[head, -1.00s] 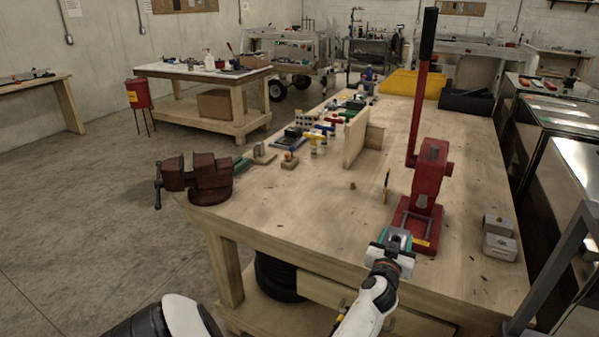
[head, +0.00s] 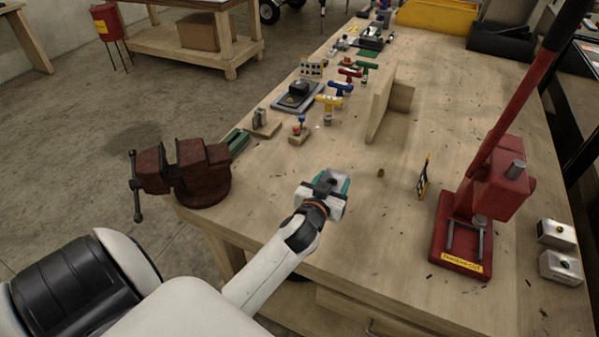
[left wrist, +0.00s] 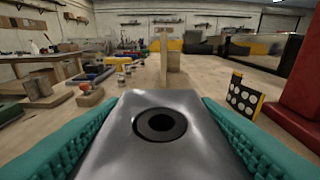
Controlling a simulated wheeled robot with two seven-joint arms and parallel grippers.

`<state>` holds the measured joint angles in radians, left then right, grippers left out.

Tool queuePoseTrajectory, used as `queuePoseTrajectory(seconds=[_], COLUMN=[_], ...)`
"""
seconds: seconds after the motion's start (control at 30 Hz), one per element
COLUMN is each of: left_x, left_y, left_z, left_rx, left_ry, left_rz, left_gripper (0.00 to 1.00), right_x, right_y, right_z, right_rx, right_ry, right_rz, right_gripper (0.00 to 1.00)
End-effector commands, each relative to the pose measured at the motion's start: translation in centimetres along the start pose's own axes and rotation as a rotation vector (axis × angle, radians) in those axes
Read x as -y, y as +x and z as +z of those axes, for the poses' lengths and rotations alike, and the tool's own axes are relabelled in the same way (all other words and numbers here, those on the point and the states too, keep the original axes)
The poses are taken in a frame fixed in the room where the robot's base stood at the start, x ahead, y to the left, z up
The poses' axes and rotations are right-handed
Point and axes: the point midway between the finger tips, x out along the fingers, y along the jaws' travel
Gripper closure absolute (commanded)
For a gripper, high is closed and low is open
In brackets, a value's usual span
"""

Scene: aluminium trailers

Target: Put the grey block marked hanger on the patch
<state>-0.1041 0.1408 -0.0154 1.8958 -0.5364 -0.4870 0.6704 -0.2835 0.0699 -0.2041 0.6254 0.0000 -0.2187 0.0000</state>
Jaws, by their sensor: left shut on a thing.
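My left gripper (head: 328,184) is shut on a grey metal block (left wrist: 160,155), held above the near part of the workbench (head: 350,235). The block has a dark round hole or recess in its top face; no hanger marking is readable. In the left wrist view the green-lined fingers press on both sides of it. Two similar grey blocks (head: 556,235) (head: 560,267) stand at the right edge of the bench. I cannot tell for sure which surface is the patch. My right gripper is not in view.
A red arbor press (head: 480,205) stands right of my gripper, with a dotted marker plate (head: 424,178) beside it. An upright wooden board (head: 380,103) is beyond. Coloured T-handled tools (head: 329,101) line the left edge, near a red vise (head: 185,172).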

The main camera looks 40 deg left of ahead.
Motion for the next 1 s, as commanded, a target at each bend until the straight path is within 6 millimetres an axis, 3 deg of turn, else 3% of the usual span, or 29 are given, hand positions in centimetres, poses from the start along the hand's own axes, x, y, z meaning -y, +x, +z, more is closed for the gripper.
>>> queuePoseTrajectory(seconds=[0.3,0.63,1.0], left_x=[0.3,0.2,0.2], left_y=[0.6,1.4,1.5], left_z=[-5.1,-9.0,-9.7], left_rx=[-0.004,-0.001,0.001], left_ry=[-0.001,-0.002,0.001], left_rz=[-0.007,-0.005,-0.007], left_gripper=[0.83,0.83,0.83], right_x=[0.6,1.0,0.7], right_y=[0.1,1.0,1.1], right_z=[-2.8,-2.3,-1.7], right_rx=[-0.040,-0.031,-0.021], right_ry=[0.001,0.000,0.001], right_rz=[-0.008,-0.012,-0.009], right_gripper=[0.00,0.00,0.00])
